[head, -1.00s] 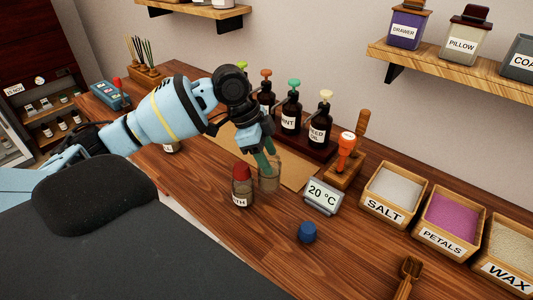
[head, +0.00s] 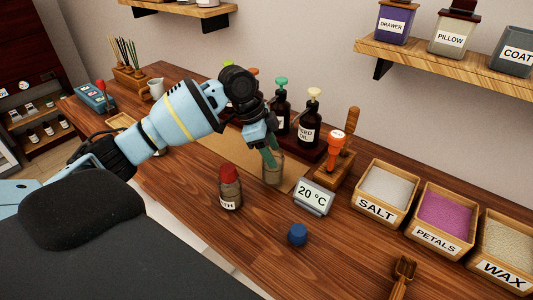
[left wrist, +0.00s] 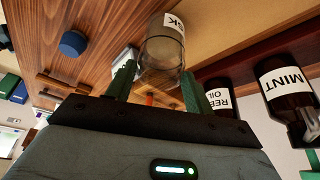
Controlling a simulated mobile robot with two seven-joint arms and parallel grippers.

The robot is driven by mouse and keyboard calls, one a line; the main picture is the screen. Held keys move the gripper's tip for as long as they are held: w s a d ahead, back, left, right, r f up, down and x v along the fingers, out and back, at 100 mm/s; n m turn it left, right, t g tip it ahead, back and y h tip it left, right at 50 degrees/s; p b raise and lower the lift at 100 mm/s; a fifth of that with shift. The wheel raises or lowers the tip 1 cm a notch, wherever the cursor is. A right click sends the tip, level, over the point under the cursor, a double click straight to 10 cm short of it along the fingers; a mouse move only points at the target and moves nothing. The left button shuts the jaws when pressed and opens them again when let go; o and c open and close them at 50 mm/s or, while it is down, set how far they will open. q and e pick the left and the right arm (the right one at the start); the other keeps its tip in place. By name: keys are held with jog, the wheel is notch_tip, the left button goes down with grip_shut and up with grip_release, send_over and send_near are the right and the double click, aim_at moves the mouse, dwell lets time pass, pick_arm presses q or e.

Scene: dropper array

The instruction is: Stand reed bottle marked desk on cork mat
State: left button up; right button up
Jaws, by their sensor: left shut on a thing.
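The reed bottle (head: 273,170) is clear glass. In the left wrist view the bottle (left wrist: 163,48) shows a white label whose visible letters end in SK. My left gripper (head: 269,156) is shut on its upper part, with green fingers on either side. The bottle is about upright at the front edge of the tan cork mat (head: 225,150). I cannot tell whether its base touches the surface. The mat also shows in the left wrist view (left wrist: 225,18). My right gripper is not in view.
A red-capped bottle (head: 230,188) stands left of the held bottle, and a 20 °C display (head: 313,197) stands to its right. A blue cap (head: 297,234) lies in front. Dark pump bottles (head: 309,125) stand on a rack behind the mat.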

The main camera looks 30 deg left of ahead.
pick_arm(q)
jog(key=w+b, duration=0.1)
jog(key=w, duration=0.5)
jog(key=shift+w+d, duration=0.25)
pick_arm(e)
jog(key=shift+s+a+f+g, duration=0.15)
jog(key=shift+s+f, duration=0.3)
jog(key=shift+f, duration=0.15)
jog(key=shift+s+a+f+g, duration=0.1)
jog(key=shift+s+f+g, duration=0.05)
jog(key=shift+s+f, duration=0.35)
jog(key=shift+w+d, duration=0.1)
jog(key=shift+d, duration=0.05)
pick_arm(q)
jog(key=shift+f, duration=0.6)
jog(key=o, duration=1.5)
jog(key=v, duration=0.7)
jog(key=shift+a+r, duration=0.15)
jog(key=shift+r, duration=0.2)
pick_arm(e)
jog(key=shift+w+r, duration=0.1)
